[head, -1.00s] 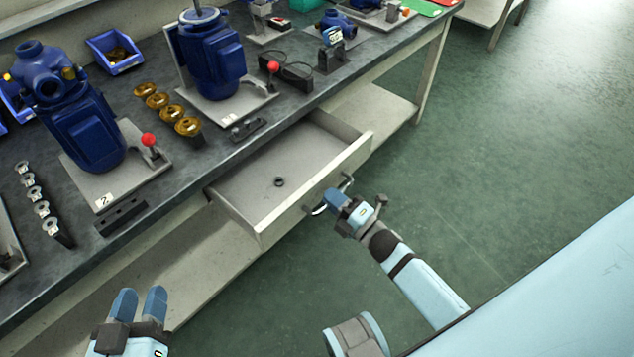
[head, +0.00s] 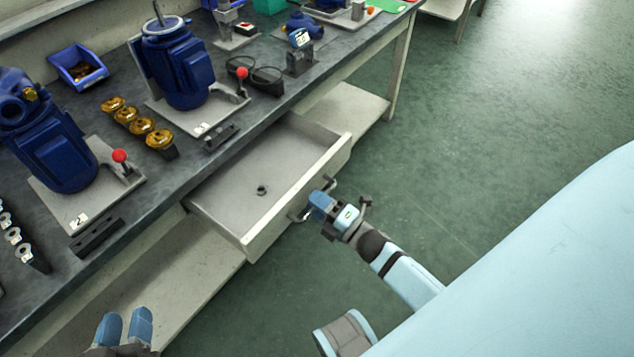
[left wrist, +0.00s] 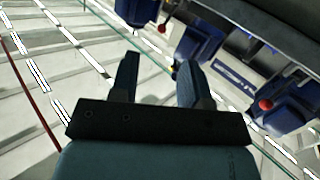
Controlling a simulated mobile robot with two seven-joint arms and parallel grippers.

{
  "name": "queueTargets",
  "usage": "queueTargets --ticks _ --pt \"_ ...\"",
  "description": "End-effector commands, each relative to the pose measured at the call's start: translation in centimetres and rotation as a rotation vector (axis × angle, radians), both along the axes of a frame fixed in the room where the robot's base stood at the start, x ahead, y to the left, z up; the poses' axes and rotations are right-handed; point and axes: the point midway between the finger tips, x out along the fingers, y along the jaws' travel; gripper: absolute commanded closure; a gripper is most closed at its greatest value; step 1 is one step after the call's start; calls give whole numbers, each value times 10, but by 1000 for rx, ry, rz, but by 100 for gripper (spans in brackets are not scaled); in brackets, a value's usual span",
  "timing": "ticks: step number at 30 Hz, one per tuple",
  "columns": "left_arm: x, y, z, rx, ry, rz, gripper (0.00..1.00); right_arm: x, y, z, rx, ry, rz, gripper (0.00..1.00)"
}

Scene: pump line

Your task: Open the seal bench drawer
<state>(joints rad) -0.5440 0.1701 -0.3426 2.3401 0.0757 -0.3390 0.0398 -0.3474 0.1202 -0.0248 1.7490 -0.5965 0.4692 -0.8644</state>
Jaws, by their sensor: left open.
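The seal bench drawer (head: 232,205) stands pulled well out from under the bench top in the head view. It holds one small dark ring (head: 262,190) on its floor. The drawer handle (head: 300,216) is a bar on the front panel. My right gripper (head: 318,203) is at the handle, its fingers closed around the middle of the bar and hiding it. My left gripper (head: 125,324) is open and empty at the lower left, apart from the bench. Its two fingers also show spread in the left wrist view (left wrist: 158,75).
The bench top (head: 190,160) carries blue pumps (head: 180,70) on plates with red-knobbed levers, brass rings (head: 142,126) and a blue bin (head: 78,66). A lower shelf (head: 190,275) runs beneath the bench. The green floor (head: 480,120) right of the drawer is clear.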

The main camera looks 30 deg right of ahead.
Motion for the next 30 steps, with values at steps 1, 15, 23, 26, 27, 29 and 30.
queueTargets --ticks 1,15,23,26,27,29,30 --pt "0 0 1 0 0 0 57 -2 0 0 0 1 0 64" --pt "-2 7 -13 53 73 11 57 -83 -30 -16 0 6 -2 64" --pt "-9 14 -30 80 133 22 57 -120 -43 -24 0 2 0 64" --pt "-10 14 -34 82 143 22 57 -125 -46 -25 1 1 -1 64" --pt "-10 14 -34 82 144 22 57 -127 -46 -25 1 0 0 64" --pt "-10 13 -33 81 143 23 57 -128 -46 -26 0 0 0 64" --pt "-9 13 -33 80 141 24 57 -128 -46 -26 0 0 0 64"
